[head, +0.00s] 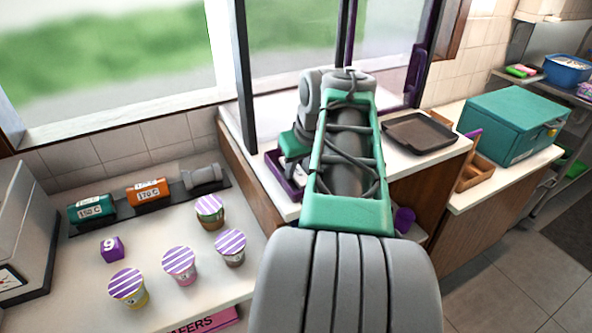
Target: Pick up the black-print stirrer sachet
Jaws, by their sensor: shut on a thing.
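My gripper (293,166) is mostly hidden behind my own arm, over a purple tray (272,168) on the white counter by the window. Its fingers point down into or just above the tray and are shut on a small pale thing, which I take as the stirrer sachet. Its print cannot be made out at this size. I cannot tell whether it is clear of the tray.
A dark flat tray (420,132) lies right of my arm, with a teal box (510,122) beyond. Several striped-lid cups (180,262), a purple cube (112,248) and temperature-labelled blocks (149,193) stand on the left counter. A window frame (242,75) rises behind.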

